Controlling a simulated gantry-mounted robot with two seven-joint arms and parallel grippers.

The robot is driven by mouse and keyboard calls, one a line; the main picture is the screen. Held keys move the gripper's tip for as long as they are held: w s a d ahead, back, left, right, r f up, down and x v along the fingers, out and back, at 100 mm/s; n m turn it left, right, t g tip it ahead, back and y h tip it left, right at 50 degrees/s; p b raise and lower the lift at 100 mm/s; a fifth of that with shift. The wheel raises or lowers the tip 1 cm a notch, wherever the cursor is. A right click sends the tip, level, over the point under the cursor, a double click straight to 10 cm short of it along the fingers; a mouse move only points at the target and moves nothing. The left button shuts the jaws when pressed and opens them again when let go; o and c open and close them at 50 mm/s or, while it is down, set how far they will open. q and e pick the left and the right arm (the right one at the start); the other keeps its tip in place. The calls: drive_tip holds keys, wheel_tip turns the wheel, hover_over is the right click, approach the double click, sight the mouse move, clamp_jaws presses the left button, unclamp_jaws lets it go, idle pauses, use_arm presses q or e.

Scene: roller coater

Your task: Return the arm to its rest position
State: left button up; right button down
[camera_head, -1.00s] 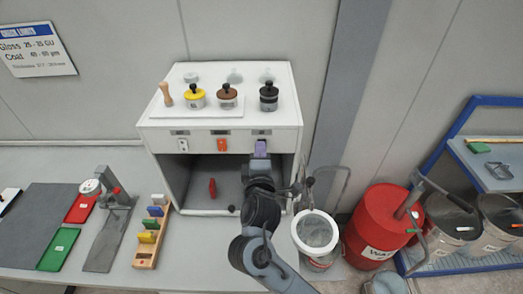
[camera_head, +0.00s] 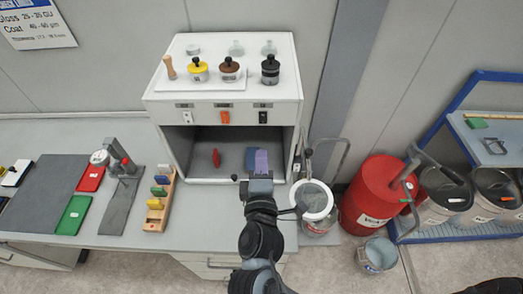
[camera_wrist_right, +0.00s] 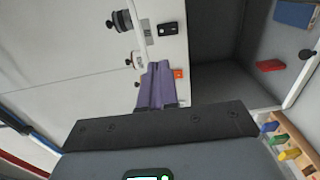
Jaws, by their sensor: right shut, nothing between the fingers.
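My right gripper (camera_head: 261,162) has purple fingers. In the head view it is in front of the open white cabinet (camera_head: 220,106), near its lower right opening, and its arm comes up from the bottom. In the right wrist view its fingers (camera_wrist_right: 157,88) are together with nothing between them. A dark blue block (camera_head: 250,155) is inside the cabinet, partly hidden behind the fingers. It also shows in the wrist view (camera_wrist_right: 297,12). My left gripper is not in view.
Jars and a wooden-handled tool stand on the cabinet top. A colored block rack (camera_head: 160,200) is left on the bench.

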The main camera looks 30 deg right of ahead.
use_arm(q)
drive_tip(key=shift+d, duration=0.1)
use_arm(e)
drive_tip(key=shift+s+a, duration=0.1)
drive_tip(key=shift+s, duration=0.05)
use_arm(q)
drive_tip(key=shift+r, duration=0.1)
use_arm(e)
drive_tip(key=s+a+f+m+g+y+p, duration=0.25)
drive_tip(key=f+y+p, duration=0.35)
drive_tip(key=y, duration=0.4)
use_arm(q)
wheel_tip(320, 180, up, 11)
drive_tip(key=p, duration=0.5)
use_arm(e)
drive_tip(key=s+d+f+m+g, duration=0.1)
drive_tip(key=s+f+m+g, duration=0.2)
drive_tip(key=s, duration=0.5)
drive_tip(key=s+d+f+m+g, duration=0.2)
drive_tip(key=s+g, duration=0.3)
drive_tip(key=s, duration=0.3)
drive_tip(key=shift+s+f+m+g, duration=0.35)
drive_tip(key=shift+f+m, duration=0.05)
drive_tip(key=shift+m, duration=0.45)
drive_tip(key=shift+a, duration=0.1)
